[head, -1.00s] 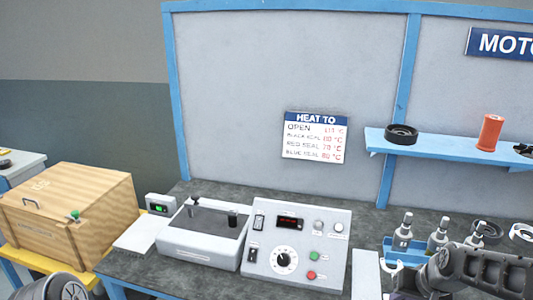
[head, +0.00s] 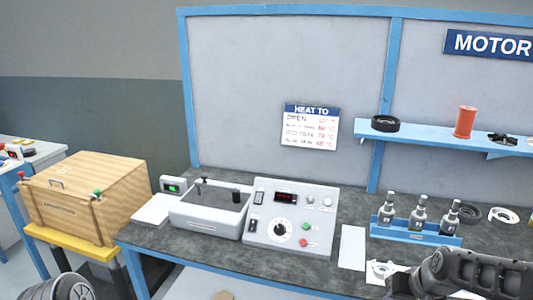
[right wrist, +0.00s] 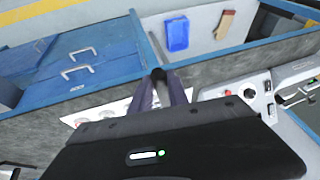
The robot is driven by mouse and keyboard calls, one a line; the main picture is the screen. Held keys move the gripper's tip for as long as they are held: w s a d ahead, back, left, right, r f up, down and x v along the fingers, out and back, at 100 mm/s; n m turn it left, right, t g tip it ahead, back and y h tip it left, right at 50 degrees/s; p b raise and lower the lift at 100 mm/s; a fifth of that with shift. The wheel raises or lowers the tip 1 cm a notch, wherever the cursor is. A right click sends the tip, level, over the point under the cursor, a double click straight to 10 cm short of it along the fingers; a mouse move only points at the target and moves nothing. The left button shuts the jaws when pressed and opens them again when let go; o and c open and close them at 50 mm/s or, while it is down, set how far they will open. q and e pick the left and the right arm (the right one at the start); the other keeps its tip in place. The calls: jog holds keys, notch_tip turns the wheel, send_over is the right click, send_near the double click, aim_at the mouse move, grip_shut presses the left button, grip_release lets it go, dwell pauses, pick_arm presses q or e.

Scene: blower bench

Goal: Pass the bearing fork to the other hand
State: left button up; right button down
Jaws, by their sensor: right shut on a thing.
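My right arm comes in at the lower right of the head view, where its fingertips cannot be made out. The gripper is over the bench front, with drawers beyond. Part of my left arm shows at the lower left of the head view; its gripper is out of view.
A control box (head: 291,218) and a grey heater (head: 208,214) stand on the bench (head: 330,268). A blue rack (head: 415,236) holds bottles; a white fixture (head: 380,270) lies before it. A wooden crate (head: 85,190) stands left. Blue drawers (right wrist: 75,70) show in the wrist view.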

jog(key=w+a+f+n+y, duration=0.1)
jog(key=w+a+n, duration=0.1)
jog(key=a, duration=1.2)
jog(key=shift+w+a+f+n+g, duration=0.15)
jog(key=shift+w+n+g, duration=0.25)
jog(key=shift+n, duration=0.4)
jog(key=shift+s, duration=0.1)
jog(key=a+n+g+y, duration=0.2)
jog(key=a+n, duration=0.6)
jog(key=a, duration=1.6)
jog(key=shift+s+a+g+y, duration=0.15)
jog(key=shift+s+g+y, duration=0.1)
jog(key=shift+g+y, duration=0.05)
pick_arm(q)
jog(key=shift+o, duration=0.2)
